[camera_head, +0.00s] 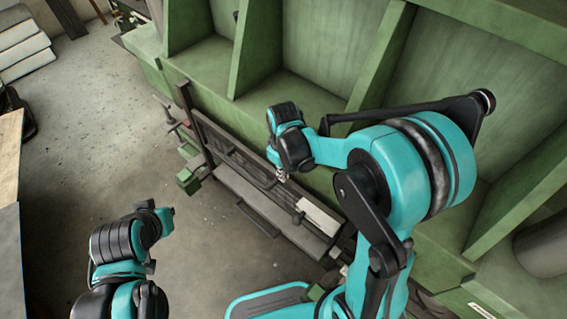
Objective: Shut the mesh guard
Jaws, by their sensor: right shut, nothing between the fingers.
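The mesh guard (240,150) looks like a long dark framed panel, low along the front of the green machine. It runs from upper left to lower right, with an upright dark post at its left end. A dark bar handle (258,220) shows along its front side. My right gripper (282,176) is small in view, shut and empty, over the guard's middle. I cannot tell whether it touches the guard. My right arm hides part of the guard's right end.
The green machine (300,100) with thick upright ribs fills the back and right. A pale block or label (318,216) lies by the guard's right end. Grey concrete floor (80,130) is clear at the left. Boards and panels stand at the far left edge.

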